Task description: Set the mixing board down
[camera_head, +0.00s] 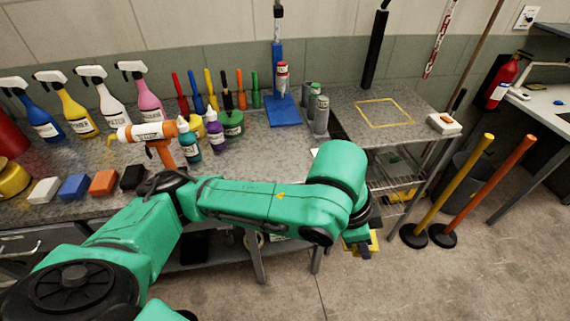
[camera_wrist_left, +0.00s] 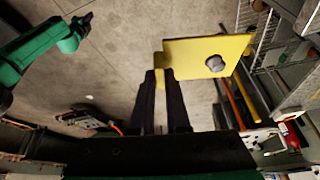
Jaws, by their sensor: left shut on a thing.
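The mixing board is a flat yellow plate with a round grey lump on it. It shows in the left wrist view (camera_wrist_left: 190,54), and only a small part shows in the head view (camera_head: 374,241). My left gripper (camera_head: 362,248) is shut on the board's edge, with its two dark fingers also in the left wrist view (camera_wrist_left: 161,74). It holds the board in the air in front of the metal cart, below the level of its top. A yellow square outline (camera_head: 385,100) marks the bare cart top. A green arm of mine shows at the left wrist view's upper left; its jaws are unclear.
A white and red block (camera_head: 444,123) sits at the cart top's right corner. Yellow (camera_head: 455,185) and orange (camera_head: 494,183) posts stand on the floor to the right. The workbench (camera_head: 262,150) at left is crowded with bottles and tools. The outlined square is clear.

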